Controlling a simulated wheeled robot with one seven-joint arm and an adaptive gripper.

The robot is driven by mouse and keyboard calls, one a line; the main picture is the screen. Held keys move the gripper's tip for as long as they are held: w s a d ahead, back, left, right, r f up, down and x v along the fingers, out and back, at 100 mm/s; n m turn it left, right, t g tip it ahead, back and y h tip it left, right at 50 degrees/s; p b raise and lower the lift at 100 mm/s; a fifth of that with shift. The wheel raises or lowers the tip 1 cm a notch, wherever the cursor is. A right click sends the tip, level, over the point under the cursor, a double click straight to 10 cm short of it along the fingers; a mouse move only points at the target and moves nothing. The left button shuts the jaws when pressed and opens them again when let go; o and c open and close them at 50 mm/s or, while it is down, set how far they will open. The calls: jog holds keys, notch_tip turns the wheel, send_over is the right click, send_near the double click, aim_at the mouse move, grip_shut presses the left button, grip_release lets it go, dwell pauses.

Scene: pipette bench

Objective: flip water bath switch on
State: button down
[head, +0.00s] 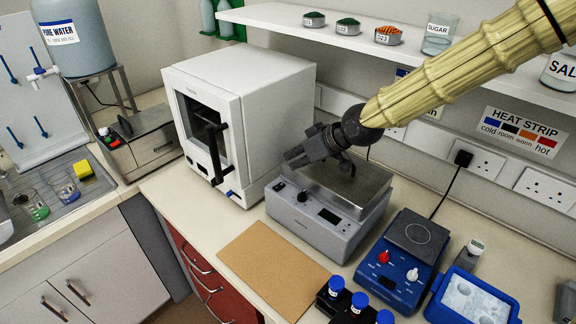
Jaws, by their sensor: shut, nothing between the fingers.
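A grey bench unit with a flat steel top (365,185), which looks like the water bath, stands in the middle of the counter. Its front has a small dark switch (279,186) at the left, a black knob (302,196) and a dark display (329,216). I cannot tell whether the switch is on or off. My gripper (290,160) is shut and empty. It reaches in from the upper right, over the left part of the steel top, with its fingertips above and behind the switch and apart from it.
A white oven-like cabinet (262,80) stands close to the left of my gripper. A blue hotplate stirrer (385,262) and a blue ice tray (470,300) are at the right. A brown board (270,262) lies in front. A shelf (300,30) with jars runs behind.

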jog(key=shift+b+v, duration=0.5)
jog(key=shift+v, duration=1.6)
jog(key=shift+s+a+f+b, duration=0.1)
jog(key=shift+s+a+b, duration=0.05)
jog(key=shift+b, duration=0.55)
jog(key=shift+s+a+r+b, duration=0.3)
jog(key=shift+b, duration=0.55)
jog(key=shift+a+f, duration=0.1)
jog(key=p, duration=0.4)
send_over(279, 188)
notch_tip(279, 188, down, 8)
jog(key=shift+w+r, duration=0.1)
jog(key=shift+f+p, duration=0.55)
jog(key=shift+f, duration=1)
